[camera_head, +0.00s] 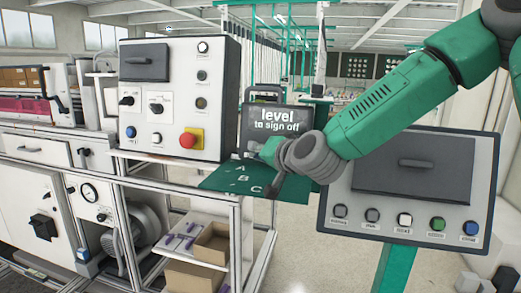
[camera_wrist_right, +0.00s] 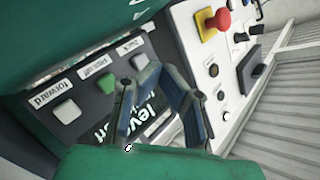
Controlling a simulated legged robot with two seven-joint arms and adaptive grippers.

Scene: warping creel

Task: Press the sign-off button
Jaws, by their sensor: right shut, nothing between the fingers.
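The dark screen (camera_head: 268,122) reading "level to sign off" stands just behind my right gripper (camera_head: 276,188) in the head view. In the right wrist view the panel beside this screen (camera_wrist_right: 150,110) has a row of labelled buttons. The sign-off button (camera_wrist_right: 107,84) is the dull middle one, between the pale forward button (camera_wrist_right: 67,112) and the back button (camera_wrist_right: 140,62). My right gripper (camera_wrist_right: 160,70) is shut and empty, in front of the panel and screen. Contact with the button cannot be told. The head view does not show this button row. My left gripper is not in view.
A white control box (camera_head: 180,75) with a red emergency stop (camera_head: 188,139) stands left of the screen. A green mat (camera_head: 225,182) lettered A, B, C lies below. A second button panel (camera_head: 405,190) stands at the right. Open floor shows between.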

